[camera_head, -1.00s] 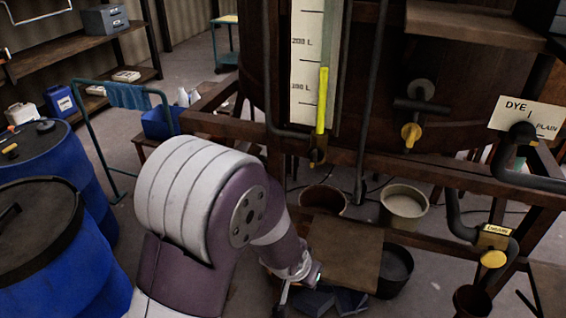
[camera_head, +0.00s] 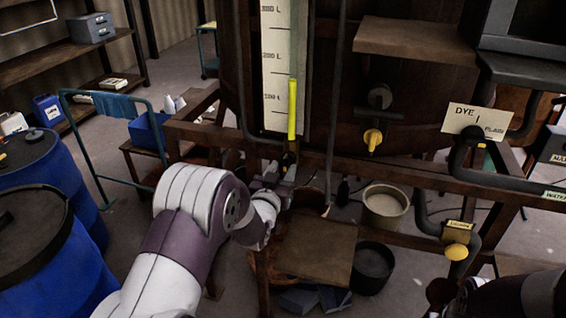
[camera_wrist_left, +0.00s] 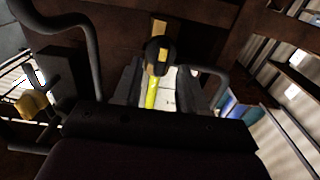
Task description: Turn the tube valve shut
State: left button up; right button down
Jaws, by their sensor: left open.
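The level tube (camera_head: 292,108), filled yellow, stands in front of the white litre scale on the dark vat. The small tube valve (camera_head: 290,156) sits at its foot, partly hidden by my left gripper. My left gripper (camera_head: 274,178) is just below and left of the valve, its jaws open. In the left wrist view the valve (camera_wrist_left: 157,54) shows as a dark round body with an orange-yellow part, ahead of the gripper, with the yellow tube beyond. I cannot tell whether the jaws touch it.
A brown beam (camera_head: 340,163) runs across below the vat. A yellow-handled tap (camera_head: 372,138), a DYE/PLAIN sign (camera_head: 477,119) and a drain valve (camera_head: 457,250) are to the right. Buckets and a brown board (camera_head: 318,250) lie below. Blue barrels (camera_head: 32,255) stand at left.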

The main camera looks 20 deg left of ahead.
pick_arm(q)
jog(key=shift+w, duration=0.95)
grip_shut()
